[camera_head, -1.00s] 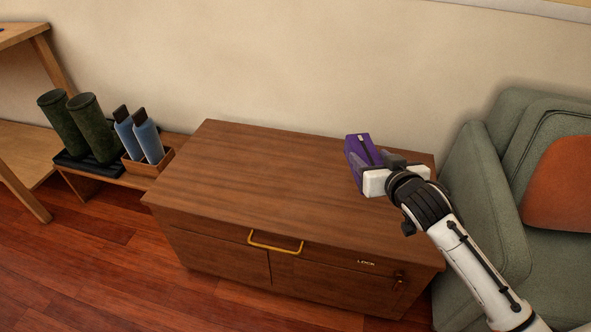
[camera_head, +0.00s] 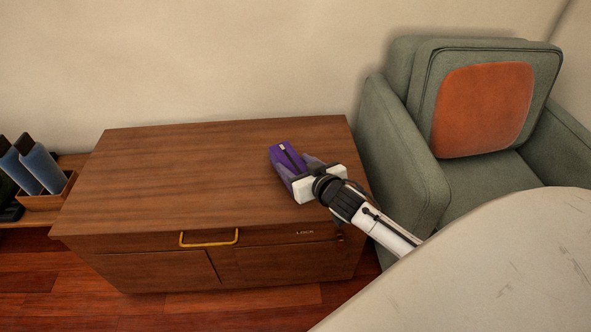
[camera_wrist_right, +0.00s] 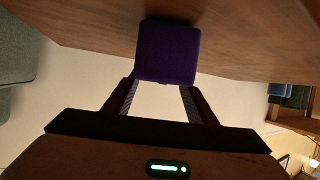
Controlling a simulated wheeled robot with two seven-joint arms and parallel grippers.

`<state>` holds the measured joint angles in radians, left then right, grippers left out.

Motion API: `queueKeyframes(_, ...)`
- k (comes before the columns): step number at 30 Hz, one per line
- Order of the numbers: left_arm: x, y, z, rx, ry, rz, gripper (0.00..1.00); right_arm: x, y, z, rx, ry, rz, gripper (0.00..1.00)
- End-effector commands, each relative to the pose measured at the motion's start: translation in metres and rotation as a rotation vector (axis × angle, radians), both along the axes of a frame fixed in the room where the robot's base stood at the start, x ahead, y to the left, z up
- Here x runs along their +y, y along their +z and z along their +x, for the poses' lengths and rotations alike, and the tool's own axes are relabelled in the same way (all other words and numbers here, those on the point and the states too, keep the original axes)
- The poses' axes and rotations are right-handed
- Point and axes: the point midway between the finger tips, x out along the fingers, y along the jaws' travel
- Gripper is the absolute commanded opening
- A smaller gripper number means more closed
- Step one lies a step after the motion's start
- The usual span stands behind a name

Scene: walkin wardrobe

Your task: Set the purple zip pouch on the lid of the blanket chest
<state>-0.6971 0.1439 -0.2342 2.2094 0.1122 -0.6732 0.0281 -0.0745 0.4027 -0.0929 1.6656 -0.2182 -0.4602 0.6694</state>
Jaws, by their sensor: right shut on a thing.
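The purple zip pouch (camera_head: 286,158) is held in my right gripper (camera_head: 299,167), over the right part of the wooden blanket chest's lid (camera_head: 190,165). In the right wrist view the pouch (camera_wrist_right: 167,52) sits between the two fingertips of the gripper (camera_wrist_right: 160,85), with the brown lid behind it. I cannot tell whether the pouch touches the lid or hangs just above it. The chest is closed, with a yellow handle (camera_head: 209,238) and a LOCK label on its front. My left gripper is not in view.
A green armchair (camera_head: 405,165) with an orange cushion (camera_head: 483,108) stands close at the chest's right. A pale rounded surface (camera_head: 490,265) fills the lower right. The lid's left and middle are bare.

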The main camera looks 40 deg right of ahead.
Motion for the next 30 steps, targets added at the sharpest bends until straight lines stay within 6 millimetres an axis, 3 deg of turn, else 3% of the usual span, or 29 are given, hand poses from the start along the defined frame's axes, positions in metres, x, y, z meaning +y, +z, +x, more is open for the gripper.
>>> queueKeyframes(12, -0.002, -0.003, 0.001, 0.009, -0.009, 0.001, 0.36, 0.001, -0.006, 0.001, -0.004, 0.001, 0.001, 0.23)
queueKeyframes(13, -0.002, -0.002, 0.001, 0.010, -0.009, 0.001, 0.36, 0.000, -0.007, 0.000, -0.001, 0.001, 0.001, 0.53)
queueKeyframes(16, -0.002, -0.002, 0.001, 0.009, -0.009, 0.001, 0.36, 0.000, -0.006, 0.000, -0.001, 0.001, 0.001, 0.70)
queueKeyframes(27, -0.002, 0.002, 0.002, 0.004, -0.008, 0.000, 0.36, 0.000, 0.000, 0.000, -0.003, 0.001, -0.001, 0.70)
queueKeyframes(30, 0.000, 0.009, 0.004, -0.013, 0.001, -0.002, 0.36, 0.003, 0.003, -0.012, 0.001, 0.001, 0.002, 0.70)
